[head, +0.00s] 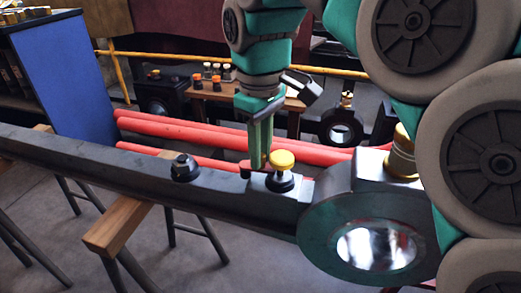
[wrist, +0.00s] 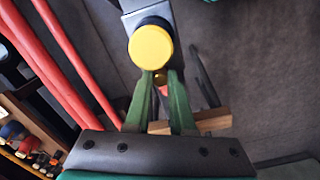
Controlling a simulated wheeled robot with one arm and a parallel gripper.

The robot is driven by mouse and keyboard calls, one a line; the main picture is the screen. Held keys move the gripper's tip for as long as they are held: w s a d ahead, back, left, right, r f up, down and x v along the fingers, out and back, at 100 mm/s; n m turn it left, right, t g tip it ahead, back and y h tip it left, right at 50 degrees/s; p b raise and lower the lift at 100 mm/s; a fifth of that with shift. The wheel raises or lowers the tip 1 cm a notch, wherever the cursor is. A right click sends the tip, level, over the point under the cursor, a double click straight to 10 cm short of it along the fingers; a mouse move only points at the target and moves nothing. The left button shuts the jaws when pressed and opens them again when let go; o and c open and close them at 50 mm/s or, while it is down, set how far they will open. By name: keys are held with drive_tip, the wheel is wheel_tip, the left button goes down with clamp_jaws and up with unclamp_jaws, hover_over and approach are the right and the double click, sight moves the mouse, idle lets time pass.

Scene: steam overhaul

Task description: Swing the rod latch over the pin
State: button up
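The long dark steel rod (head: 110,155) ends at right in a thick ring. A yellow-topped knob (head: 281,160) stands on the rod's upper face. In the wrist view the yellow knob (wrist: 150,45) is just beyond my fingertips. My gripper (head: 260,165) points down right behind and left of this knob. Its green fingers (wrist: 161,75) have a narrow gap. A small brass-coloured piece (wrist: 160,78) shows at that gap; I cannot tell whether they grip it. A small red-and-dark piece (head: 246,168), perhaps part of the latch, is beside the fingers. The latch and pin are partly hidden.
A dark bolt-like nut (head: 183,168) sits on the rod. A wooden-topped trestle (head: 122,232) supports it. Red pipes (head: 185,128) run behind, and a bench (head: 210,88) with small knobs stands farther back. A blue panel (head: 66,75) is at left. My arm covers the right.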

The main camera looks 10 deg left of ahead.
clamp_jaws()
drive_tip(key=shift+s+m, duration=0.15)
drive_tip(key=shift+m, duration=0.45)
drive_tip(key=o, duration=0.6)
unclamp_jaws()
drive_tip(key=shift+r, duration=0.15)
